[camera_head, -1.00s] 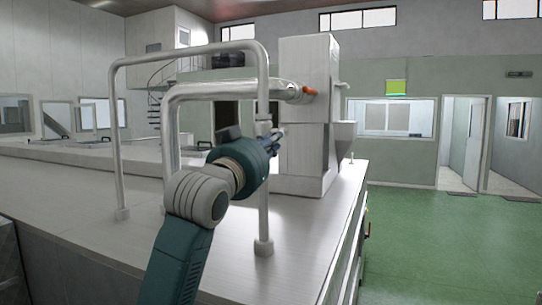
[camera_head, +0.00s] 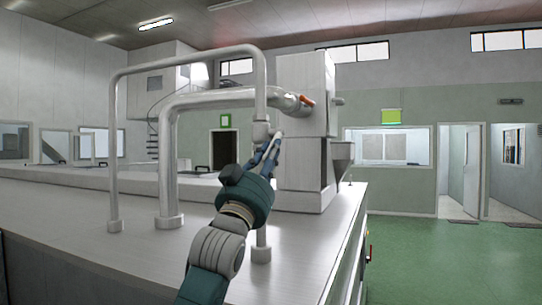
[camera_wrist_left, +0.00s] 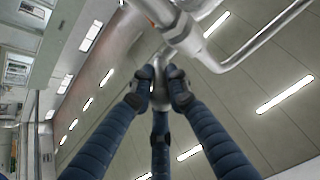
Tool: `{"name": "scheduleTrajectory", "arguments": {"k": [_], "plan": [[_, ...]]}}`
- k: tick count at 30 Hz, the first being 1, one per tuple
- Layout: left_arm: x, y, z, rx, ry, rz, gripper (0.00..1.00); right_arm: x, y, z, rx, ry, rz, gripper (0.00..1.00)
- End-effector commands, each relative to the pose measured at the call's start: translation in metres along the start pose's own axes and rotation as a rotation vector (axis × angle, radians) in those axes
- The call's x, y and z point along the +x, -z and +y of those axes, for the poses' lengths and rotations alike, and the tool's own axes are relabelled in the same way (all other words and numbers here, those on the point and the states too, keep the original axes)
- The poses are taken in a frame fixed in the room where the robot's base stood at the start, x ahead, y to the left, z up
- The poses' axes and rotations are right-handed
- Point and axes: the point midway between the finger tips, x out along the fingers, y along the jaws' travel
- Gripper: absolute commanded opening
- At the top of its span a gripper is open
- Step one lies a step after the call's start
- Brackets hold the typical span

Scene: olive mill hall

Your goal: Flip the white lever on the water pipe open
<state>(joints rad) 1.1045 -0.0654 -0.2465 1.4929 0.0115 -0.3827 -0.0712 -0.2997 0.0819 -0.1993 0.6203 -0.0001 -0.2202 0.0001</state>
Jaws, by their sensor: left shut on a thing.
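The thin, pale water pipe (camera_head: 187,52) forms an arch over the counter. A fitting (camera_head: 262,130) sits on its right leg, and it also shows in the left wrist view (camera_wrist_left: 180,32). My left gripper (camera_head: 272,146) points up beside this fitting. Its blue fingers (camera_wrist_left: 160,88) are closed around a small pale piece below the fitting, which looks like the white lever (camera_wrist_left: 160,64). The fingers hide most of the lever, so its exact angle cannot be told. My right gripper is out of view.
A thicker pipe (camera_head: 215,98) runs close behind, with an orange-red part (camera_head: 306,99) at its end. A tall pale metal housing (camera_head: 306,140) stands right behind my gripper. The metal counter (camera_head: 120,245) is bare in front. Green floor (camera_head: 440,255) is open at right.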

Motion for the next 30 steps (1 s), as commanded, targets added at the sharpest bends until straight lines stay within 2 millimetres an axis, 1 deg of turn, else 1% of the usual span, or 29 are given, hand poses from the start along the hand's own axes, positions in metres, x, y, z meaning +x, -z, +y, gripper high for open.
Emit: {"name": "scheduleTrajectory", "arguments": {"k": [6,7,8,9,17,20,23,25,30], "plan": [[0.000,0.000,0.000,-0.001,0.000,0.000,0.00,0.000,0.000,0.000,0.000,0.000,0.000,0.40],[0.000,0.000,0.000,-0.001,0.000,0.000,0.21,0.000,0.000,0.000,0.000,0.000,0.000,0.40],[0.000,0.000,0.000,-0.001,0.000,0.000,0.27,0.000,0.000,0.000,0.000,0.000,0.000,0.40],[0.000,0.000,0.000,-0.001,0.000,-0.001,0.30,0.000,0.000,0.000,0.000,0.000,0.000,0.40],[0.000,0.000,0.000,0.000,0.000,-0.001,0.30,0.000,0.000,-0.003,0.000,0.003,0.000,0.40],[-0.004,-0.001,0.000,0.000,0.000,-0.001,0.30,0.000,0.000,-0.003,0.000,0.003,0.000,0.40],[-0.015,-0.001,0.000,0.000,0.000,-0.002,0.30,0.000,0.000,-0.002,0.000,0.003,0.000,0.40],[-0.026,-0.001,0.000,-0.001,0.000,-0.001,0.30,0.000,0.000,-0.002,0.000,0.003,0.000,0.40],[-0.062,-0.001,-0.001,0.000,0.000,-0.001,0.30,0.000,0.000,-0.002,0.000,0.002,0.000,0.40]]}}
